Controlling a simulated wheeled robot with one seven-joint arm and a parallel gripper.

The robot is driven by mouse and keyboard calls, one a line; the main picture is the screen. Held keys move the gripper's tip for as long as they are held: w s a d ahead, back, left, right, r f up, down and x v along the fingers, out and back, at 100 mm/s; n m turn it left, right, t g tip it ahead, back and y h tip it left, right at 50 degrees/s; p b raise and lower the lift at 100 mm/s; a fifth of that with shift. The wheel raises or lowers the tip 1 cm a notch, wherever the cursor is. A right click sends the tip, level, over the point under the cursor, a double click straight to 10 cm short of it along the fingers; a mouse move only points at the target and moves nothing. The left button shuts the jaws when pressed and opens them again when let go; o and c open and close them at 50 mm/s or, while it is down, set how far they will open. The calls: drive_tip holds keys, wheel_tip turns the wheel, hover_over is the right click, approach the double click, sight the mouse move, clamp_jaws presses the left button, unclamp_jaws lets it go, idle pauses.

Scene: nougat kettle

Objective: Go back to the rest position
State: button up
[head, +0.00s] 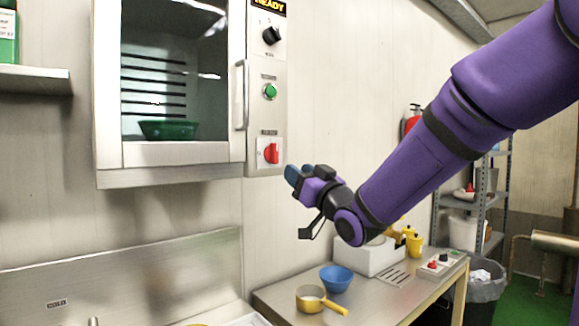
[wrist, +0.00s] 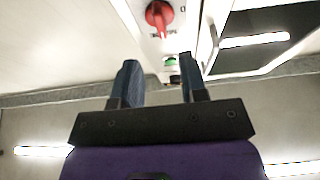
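My gripper (head: 306,174) is at the end of my purple arm, in the middle of the head view. It is raised above the steel table, just right of and below the red knob (head: 271,153) on the wall oven's panel. In the wrist view my gripper (wrist: 158,76) has two blue-grey fingers standing apart with nothing between them. The red knob (wrist: 160,16) shows beyond the fingertips, and the green button (wrist: 171,63) shows between them. I see no contact between the fingers and the panel.
The wall oven (head: 170,165) has its door shut, with a green bowl (head: 168,130) visible inside. Below stand a blue bowl (head: 336,277), a yellow-handled pan (head: 314,299) and a white box (head: 368,258) on the steel table (head: 377,305). Shelving (head: 480,200) stands behind my arm.

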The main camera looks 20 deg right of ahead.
drive_tip(key=shift+s+d+f, duration=0.15)
drive_tip(key=shift+s+f, duration=0.05)
drive_tip(key=shift+s, duration=0.25)
drive_tip(key=s+d+f+m+g+h, duration=0.1)
drive_tip(key=s+f+g, duration=0.3)
drive_tip(key=s, duration=0.5)
drive_tip(key=s+d+f+m+g+h, duration=0.1)
drive_tip(key=s+f+g+h, duration=0.2)
drive_tip(key=s+g, duration=0.3)
drive_tip(key=s+d+f+m+g+h, duration=0.1)
drive_tip(key=s+f+g, duration=0.4)
drive_tip(key=s, duration=0.8)
drive_tip(key=shift+s+d+f+g+h, duration=0.2)
drive_tip(key=shift+d+f+g+h, duration=0.3)
drive_tip(key=shift+h, duration=0.5)
